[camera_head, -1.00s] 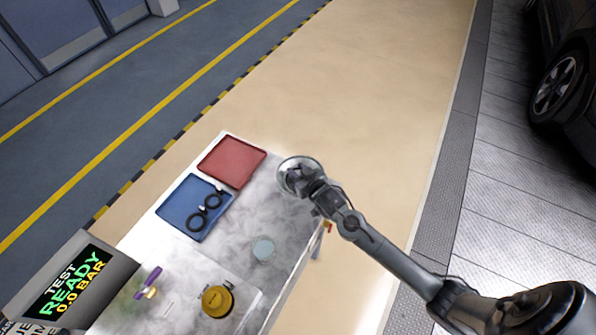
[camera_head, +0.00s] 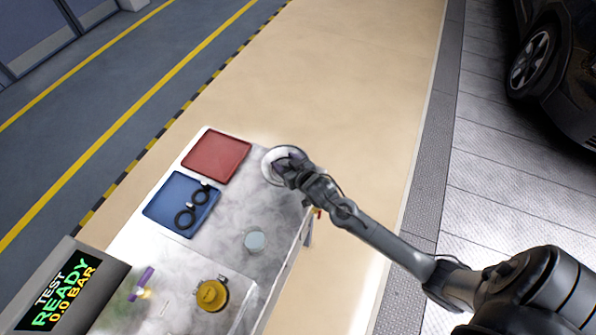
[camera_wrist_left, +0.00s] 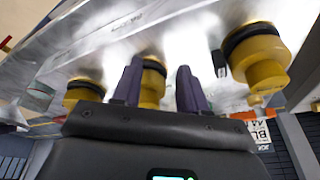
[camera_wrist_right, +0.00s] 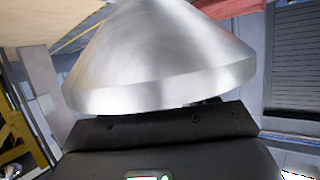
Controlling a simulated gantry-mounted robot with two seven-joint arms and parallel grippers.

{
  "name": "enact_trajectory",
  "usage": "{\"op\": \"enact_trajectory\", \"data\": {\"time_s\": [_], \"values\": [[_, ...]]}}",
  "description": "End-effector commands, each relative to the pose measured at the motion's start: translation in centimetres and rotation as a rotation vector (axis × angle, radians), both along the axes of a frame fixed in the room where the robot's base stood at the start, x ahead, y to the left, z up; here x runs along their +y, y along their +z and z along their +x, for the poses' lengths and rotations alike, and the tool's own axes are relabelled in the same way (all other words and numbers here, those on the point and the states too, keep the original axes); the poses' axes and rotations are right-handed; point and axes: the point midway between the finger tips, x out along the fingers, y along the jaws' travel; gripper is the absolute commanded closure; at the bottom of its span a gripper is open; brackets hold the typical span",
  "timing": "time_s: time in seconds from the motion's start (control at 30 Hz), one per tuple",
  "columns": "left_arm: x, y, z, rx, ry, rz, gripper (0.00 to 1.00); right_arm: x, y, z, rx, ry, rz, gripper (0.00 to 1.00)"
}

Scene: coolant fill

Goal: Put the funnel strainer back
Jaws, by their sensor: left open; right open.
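A shiny metal cone, apparently the funnel strainer (camera_wrist_right: 165,60), fills most of the right wrist view, wide rim toward the gripper. In the head view it is a pale round rim (camera_head: 273,172) at the table's far right corner, partly covered by my right gripper (camera_head: 289,168). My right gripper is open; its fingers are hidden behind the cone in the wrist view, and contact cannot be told. In the left wrist view my left gripper (camera_wrist_left: 159,88) is open, its purple fingers apart, with a yellow dark-banded fitting (camera_wrist_left: 152,82) seen between them.
The table holds a red tray (camera_head: 232,142), a blue tray (camera_head: 160,210) with black rings (camera_head: 185,218), a pale round disc (camera_head: 255,241) and a yellow cap (camera_head: 211,294). A display box (camera_head: 65,290) stands at left.

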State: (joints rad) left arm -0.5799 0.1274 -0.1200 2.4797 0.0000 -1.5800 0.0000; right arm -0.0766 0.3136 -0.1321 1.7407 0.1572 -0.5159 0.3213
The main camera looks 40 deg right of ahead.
Motion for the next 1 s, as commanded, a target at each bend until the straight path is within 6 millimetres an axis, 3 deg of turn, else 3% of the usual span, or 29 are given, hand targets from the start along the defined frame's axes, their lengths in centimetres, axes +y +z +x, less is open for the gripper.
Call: {"op": "enact_trajectory", "data": {"time_s": [0.3,0.5,0.77,0.87,1.0], "values": [[0.0,0.5,0.0,0.000,0.001,-0.001,0.57,0.7,2.3,-5.5,0.001,0.001,0.001,0.44],[-0.2,0.6,0.0,0.000,0.005,-0.007,0.57,1.0,3.4,-8.0,0.001,0.000,0.000,0.44],[-0.3,0.6,0.0,0.000,0.009,-0.014,0.57,2.8,3.0,-11.3,0.108,0.019,0.006,0.44],[-0.3,0.6,0.0,0.000,0.008,-0.013,0.57,4.8,2.0,-14.2,0.251,0.052,0.006,0.44],[-0.3,0.6,0.0,0.000,0.008,-0.012,0.57,7.7,1.1,-19.4,0.485,0.123,-0.007,0.44]]}}
